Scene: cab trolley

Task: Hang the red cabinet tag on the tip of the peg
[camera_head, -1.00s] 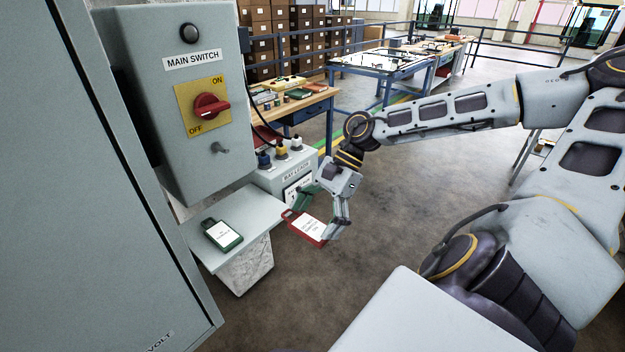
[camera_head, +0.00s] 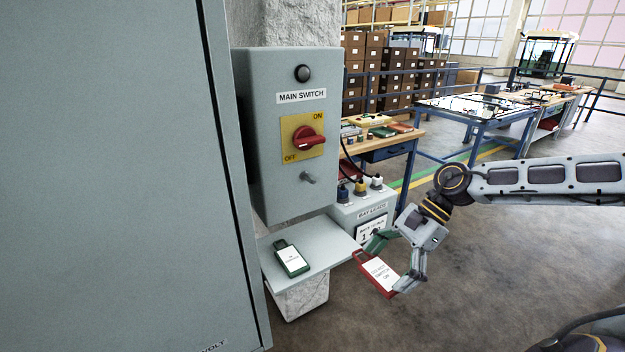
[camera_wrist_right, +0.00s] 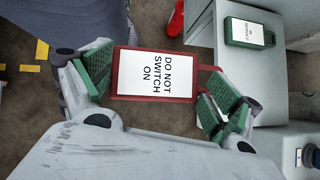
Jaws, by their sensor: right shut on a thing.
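My right gripper (camera_head: 390,265) is shut on the red cabinet tag (camera_head: 377,273), which has a white label reading "DO NOT SWITCH ON". In the right wrist view the tag (camera_wrist_right: 155,74) sits between the green finger pads of the gripper (camera_wrist_right: 155,90). It is held in the air beside the grey shelf's right edge, lower than the peg. The peg (camera_head: 309,178) is a short grey stub on the front of the main switch box (camera_head: 262,130), below the red rotary switch (camera_head: 309,140). Nothing hangs on it. My left gripper is not in view.
A green tag (camera_head: 291,258) lies on the grey shelf (camera_head: 325,238) under the box. A grey box with coloured connectors (camera_head: 361,186) stands behind the shelf. A large grey cabinet (camera_head: 120,180) fills the left. Open floor lies to the right.

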